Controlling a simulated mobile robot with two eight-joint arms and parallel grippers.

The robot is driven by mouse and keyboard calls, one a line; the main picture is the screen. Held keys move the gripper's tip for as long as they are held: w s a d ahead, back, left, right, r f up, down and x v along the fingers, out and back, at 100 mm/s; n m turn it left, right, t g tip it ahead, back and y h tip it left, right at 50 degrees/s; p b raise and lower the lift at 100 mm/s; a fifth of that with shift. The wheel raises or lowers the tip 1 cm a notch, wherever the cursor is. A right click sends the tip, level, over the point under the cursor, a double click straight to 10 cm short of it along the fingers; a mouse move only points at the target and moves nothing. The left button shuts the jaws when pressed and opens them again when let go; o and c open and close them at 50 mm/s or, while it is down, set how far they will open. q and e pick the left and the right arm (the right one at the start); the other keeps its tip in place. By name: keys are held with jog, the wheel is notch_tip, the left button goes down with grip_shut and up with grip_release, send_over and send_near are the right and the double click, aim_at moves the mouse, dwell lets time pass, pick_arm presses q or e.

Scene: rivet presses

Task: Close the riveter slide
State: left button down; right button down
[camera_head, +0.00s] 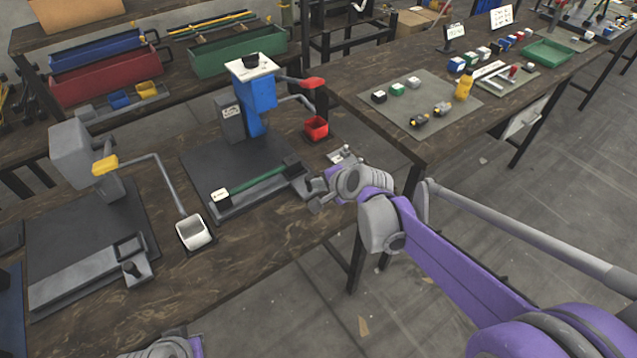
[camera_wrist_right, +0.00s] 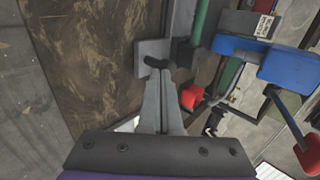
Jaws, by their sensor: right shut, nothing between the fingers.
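The blue riveter (camera_head: 257,100) stands on a dark base plate in the head view, and its blue head (camera_wrist_right: 275,62) shows at the right of the right wrist view. Its slide (camera_head: 255,190) is a grey rail with a green bar (camera_head: 260,180) alongside; the green bar also shows in the right wrist view (camera_wrist_right: 200,22). At the rail's end is a grey block (camera_wrist_right: 147,48) with a dark knob (camera_wrist_right: 158,62). My right gripper (camera_head: 314,200) is shut and empty, its fingertips (camera_wrist_right: 160,80) at the knob; contact is unclear. Only a piece of my left arm shows, at the bottom edge.
A second, grey press (camera_head: 75,155) with a yellow part and long lever stands to the left. A white cup (camera_head: 194,232) and a red bin (camera_head: 316,128) are near the levers. Red (camera_head: 105,82) and green (camera_head: 238,55) trays lie behind. Floor is open beyond the front edge.

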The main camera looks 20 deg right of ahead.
jog(key=w+a, duration=0.1)
jog(key=w, duration=0.3)
jog(key=w+a, duration=0.2)
jog(key=w, duration=0.3)
jog(key=w+a, duration=0.2)
jog(key=w, duration=0.3)
jog(key=shift+w+a, duration=0.15)
jog(key=shift+w, duration=0.2)
jog(key=shift+r, duration=0.1)
jog(key=shift+s, duration=0.1)
